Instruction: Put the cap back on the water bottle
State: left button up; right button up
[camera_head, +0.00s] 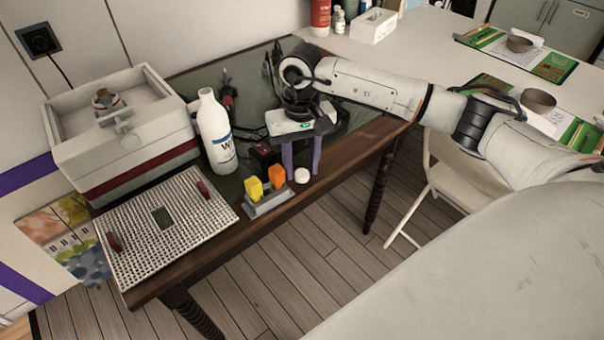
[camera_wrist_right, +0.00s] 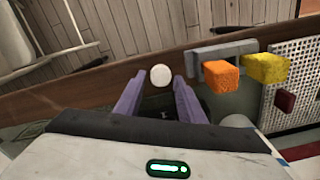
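The white water bottle (camera_head: 217,131) with a blue-and-white label stands upright on the dark green table, left of my right gripper. In the right wrist view a pale round shape (camera_wrist_right: 236,121) at the right edge of my gripper may be the bottle. The small round white cap (camera_head: 301,175) lies near the table's front edge; it also shows in the right wrist view (camera_wrist_right: 160,75). My right gripper (camera_head: 302,172) points down at the cap, its purple fingers apart. In the wrist view the cap appears between and just beyond the fingertips, untouched. My left gripper is not in view.
A grey holder (camera_head: 268,204) with yellow (camera_head: 253,188) and orange (camera_head: 276,176) blocks stands left of the cap. A perforated board (camera_head: 165,262) with red handles and a white box-like sink (camera_head: 118,118) lie farther left. A folding chair (camera_head: 463,185) stands right of the table.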

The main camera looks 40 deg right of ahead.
aim_at(301, 171)
jog(key=c, duration=0.8)
notch_tip(301, 171, up, 10)
dwell(0.4)
